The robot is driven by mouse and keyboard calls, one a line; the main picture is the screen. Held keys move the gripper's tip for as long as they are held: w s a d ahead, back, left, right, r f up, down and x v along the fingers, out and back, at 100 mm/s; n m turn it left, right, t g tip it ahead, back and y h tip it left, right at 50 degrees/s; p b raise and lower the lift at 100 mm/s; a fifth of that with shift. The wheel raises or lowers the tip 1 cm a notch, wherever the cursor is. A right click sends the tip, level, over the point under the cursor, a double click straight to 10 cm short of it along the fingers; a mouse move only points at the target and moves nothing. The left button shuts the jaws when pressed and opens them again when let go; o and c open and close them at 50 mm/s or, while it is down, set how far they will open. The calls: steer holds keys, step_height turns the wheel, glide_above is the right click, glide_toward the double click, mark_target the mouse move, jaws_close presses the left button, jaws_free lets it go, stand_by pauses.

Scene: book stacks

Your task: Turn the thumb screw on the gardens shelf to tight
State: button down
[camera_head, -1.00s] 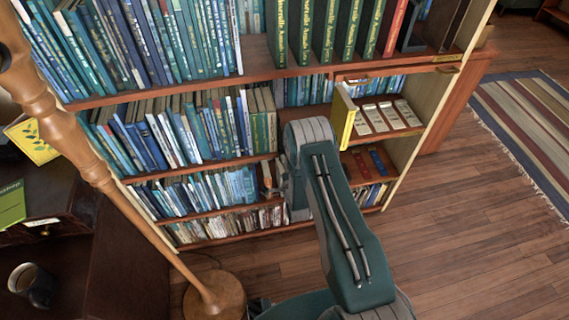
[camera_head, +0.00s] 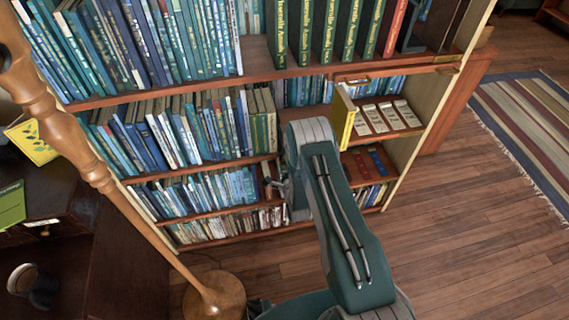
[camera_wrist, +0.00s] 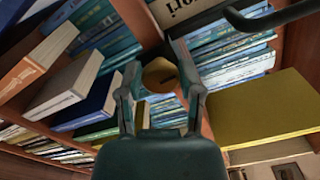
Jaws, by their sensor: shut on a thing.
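The thumb screw (camera_wrist: 160,76) shows in the wrist view as a round brass-coloured knob with a dark slot-like mark. My gripper (camera_wrist: 157,65) has one finger on each side of it and is shut on it. In the head view my gripper (camera_head: 274,187) is at the lower shelves, mostly behind my own arm. The thumb screw cannot be made out there. The shelf (camera_head: 222,163) is reddish wood and full of books. A sign ending in "ori" (camera_wrist: 183,12) is above the knob in the wrist view.
A yellow book (camera_wrist: 262,108) is close to the right of my gripper in the wrist view. Blue and cream books (camera_wrist: 85,103) stick out on the left. A dark curved hook (camera_wrist: 268,18) is at upper right. A wooden lamp pole (camera_head: 110,180) stands left; floor (camera_head: 470,220) is clear on the right.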

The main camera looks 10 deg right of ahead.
steer(key=shift+s+f, duration=0.15)
steer(key=shift+f, duration=0.1)
steer(key=shift+c, duration=1.3)
jaws_free()
steer(key=shift+f, duration=0.1)
steer(key=shift+r, duration=0.2)
steer(key=s, duration=1.1)
steer(key=shift+s, duration=0.4)
